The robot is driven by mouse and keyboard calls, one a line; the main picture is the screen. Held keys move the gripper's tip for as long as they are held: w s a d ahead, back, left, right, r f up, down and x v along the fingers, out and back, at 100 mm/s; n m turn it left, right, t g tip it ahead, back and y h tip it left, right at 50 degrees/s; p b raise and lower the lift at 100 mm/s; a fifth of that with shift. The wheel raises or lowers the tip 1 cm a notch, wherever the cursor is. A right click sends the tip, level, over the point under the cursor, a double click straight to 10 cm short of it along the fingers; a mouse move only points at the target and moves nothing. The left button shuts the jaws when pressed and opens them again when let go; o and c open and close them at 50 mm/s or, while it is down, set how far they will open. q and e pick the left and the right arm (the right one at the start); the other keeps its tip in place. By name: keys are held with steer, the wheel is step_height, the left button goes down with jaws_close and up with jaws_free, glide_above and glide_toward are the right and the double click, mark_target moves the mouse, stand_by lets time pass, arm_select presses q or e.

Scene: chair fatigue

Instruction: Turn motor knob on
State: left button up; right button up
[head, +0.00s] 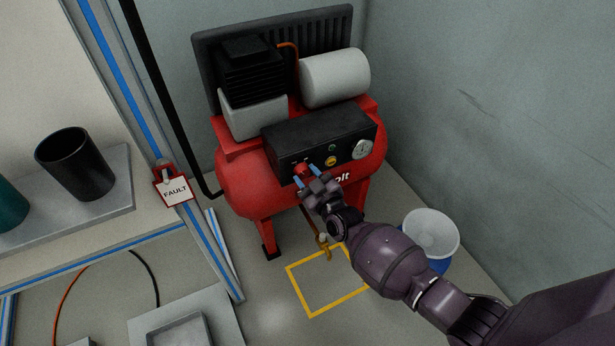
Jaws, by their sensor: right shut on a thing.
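The motor knob (301,168) is red and sits at the left of the front face of a black control box (340,135). The box is on a red compressor (245,185) in the corner. My right gripper (307,171) reaches in from the lower right and is shut on the red knob, with a blue-tipped finger on each side. The fingers hide part of the knob, so I cannot tell which way it is turned. My left gripper is not in view.
A gauge (362,149) and a yellow button (331,160) are right of the knob. A red-framed FAULT tag (175,191) hangs on the post at left. A white and blue bucket (431,234) and a yellow floor outline (312,315) are below.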

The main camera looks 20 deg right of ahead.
steer(key=shift+m, duration=0.3)
steer(key=shift+f+m, duration=0.1)
steer(key=shift+m, duration=0.9)
steer(key=m, duration=0.3)
steer(key=shift+m+t+b, duration=0.3)
steer(key=shift+m+b, duration=0.05)
steer(key=shift+m, duration=0.05)
steer(key=m, duration=0.4)
steer(key=shift+f+m+h+b, duration=0.1)
steer(key=shift+m+h+b, duration=0.2)
steer(key=shift+m, duration=0.1)
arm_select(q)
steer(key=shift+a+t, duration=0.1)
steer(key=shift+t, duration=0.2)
arm_select(e)
steer(key=shift+m, duration=0.8)
steer(key=o, duration=0.9)
steer(key=shift+t, duration=0.3)
steer(key=shift+s+d, duration=0.1)
